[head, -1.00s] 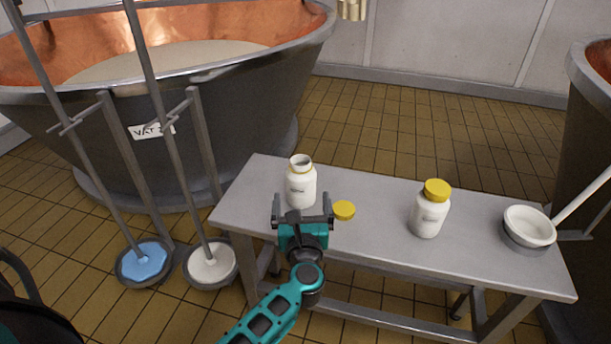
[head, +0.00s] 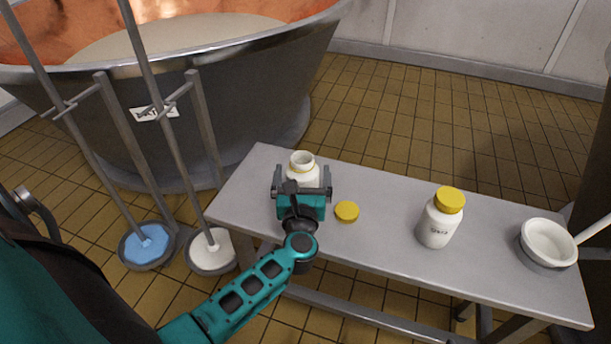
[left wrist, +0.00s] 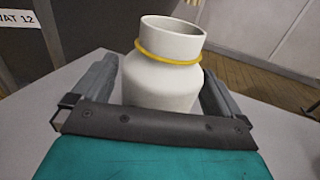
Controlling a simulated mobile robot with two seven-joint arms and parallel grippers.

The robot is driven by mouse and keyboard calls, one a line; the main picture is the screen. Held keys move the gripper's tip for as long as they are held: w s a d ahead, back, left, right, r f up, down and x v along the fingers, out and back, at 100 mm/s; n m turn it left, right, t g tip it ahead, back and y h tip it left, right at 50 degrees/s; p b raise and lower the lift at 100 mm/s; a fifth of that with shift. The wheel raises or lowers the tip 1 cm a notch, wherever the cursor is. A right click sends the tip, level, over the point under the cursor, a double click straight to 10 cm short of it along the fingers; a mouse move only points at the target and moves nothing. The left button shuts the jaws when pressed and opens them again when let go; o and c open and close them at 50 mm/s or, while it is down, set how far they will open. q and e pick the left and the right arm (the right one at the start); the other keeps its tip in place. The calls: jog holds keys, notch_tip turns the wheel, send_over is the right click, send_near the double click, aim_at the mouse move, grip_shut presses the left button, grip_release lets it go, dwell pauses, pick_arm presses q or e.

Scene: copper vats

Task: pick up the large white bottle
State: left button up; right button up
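An uncapped white bottle (head: 303,172) with an open mouth stands upright on the grey metal table (head: 390,266). In the left wrist view the bottle (left wrist: 162,82) has a yellow ring round its neck and stands between my gripper's fingers. My left gripper (head: 303,182) is open, one finger on each side of the bottle, with gaps showing in the head view. Its palm hides the bottle's lower part. A second white bottle (head: 437,226) with a yellow cap (head: 450,200) stands farther right. Which bottle is larger is hard to tell. My right gripper is not in view.
A loose yellow cap (head: 347,211) lies just right of my left gripper. A white ladle bowl (head: 548,243) sits at the table's right end. Long-handled tools with blue (head: 146,247) and white (head: 210,250) discs stand left. A large vat (head: 225,115) is behind.

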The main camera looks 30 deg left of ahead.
pick_arm(q)
jog(key=c, duration=0.4)
jog(key=shift+r, duration=0.1)
jog(key=c, duration=0.9)
jog(key=shift+r+p, duration=0.35)
jog(key=shift+r, duration=0.25)
notch_tip(320, 180, up, 10)
jog(key=p, duration=0.5)
jog(key=shift+r+p, duration=0.15)
jog(key=shift+p, duration=0.2)
notch_tip(320, 180, up, 12)
jog(key=p, duration=0.4)
jog(key=shift+p, duration=0.35)
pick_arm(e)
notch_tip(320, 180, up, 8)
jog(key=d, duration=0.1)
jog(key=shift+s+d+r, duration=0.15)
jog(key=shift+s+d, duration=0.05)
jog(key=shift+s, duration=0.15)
